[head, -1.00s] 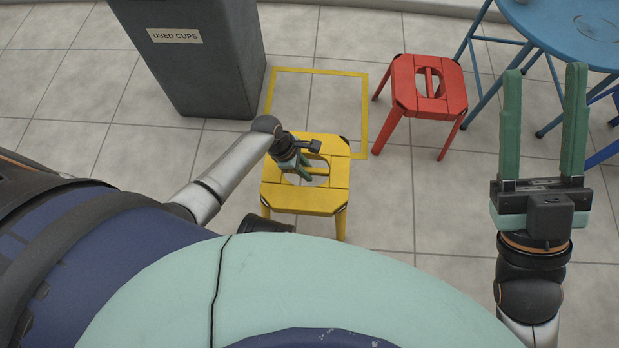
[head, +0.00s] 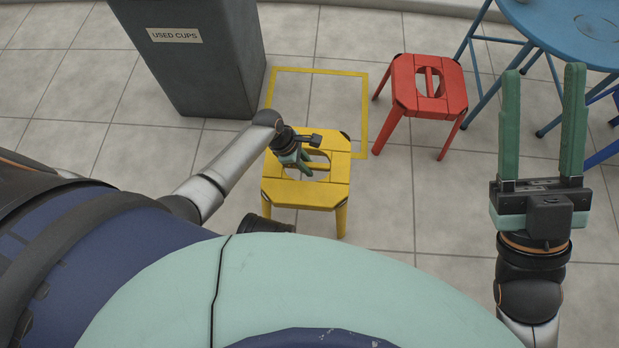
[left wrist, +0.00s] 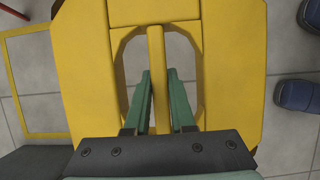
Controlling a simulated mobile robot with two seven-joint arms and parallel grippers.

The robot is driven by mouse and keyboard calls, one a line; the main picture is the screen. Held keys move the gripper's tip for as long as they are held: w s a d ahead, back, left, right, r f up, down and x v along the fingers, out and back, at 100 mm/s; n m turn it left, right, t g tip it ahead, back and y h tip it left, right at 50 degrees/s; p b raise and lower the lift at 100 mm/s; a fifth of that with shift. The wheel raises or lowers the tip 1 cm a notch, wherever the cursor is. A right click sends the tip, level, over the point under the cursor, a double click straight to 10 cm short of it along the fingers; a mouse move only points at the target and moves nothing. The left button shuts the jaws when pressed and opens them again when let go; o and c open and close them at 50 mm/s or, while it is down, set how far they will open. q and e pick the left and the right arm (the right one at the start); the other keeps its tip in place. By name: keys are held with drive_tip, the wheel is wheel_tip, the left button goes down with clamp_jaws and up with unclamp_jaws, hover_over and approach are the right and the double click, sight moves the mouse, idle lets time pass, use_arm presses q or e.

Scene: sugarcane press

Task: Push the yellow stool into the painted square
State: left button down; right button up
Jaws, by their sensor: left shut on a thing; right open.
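The yellow stool (head: 305,195) stands upright on the tiled floor. Its far edge overlaps the near side of the painted square (head: 366,115), a yellow outline on the floor; most of the seat is on the near side of it. My left gripper (head: 307,166) reaches down into the seat's opening. In the left wrist view its green fingers (left wrist: 159,74) are on either side of the stool's middle bar (left wrist: 157,60), shut on it. The square's outline also shows there at the left (left wrist: 45,136). My right gripper (head: 543,75) is open and empty, at the right.
A grey bin (head: 205,75) labelled "USED CUPS" stands just left of the square. A red stool (head: 428,90) stands close to its right side. A blue table (head: 570,25) is at the top right. The floor inside the square beyond the yellow stool is clear.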

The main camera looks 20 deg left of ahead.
sight(310, 129)
use_arm(q)
drive_tip(key=shift+w+a, duration=0.5)
drive_tip(key=shift+w, duration=1.25)
drive_tip(key=shift+w+a, duration=0.45)
drive_tip(key=shift+w, duration=1.25)
drive_tip(key=shift+w+a, duration=0.5)
drive_tip(key=shift+w, duration=1.25)
use_arm(e)
drive_tip(key=shift+f, duration=0.2)
use_arm(q)
drive_tip(key=shift+r, duration=0.1)
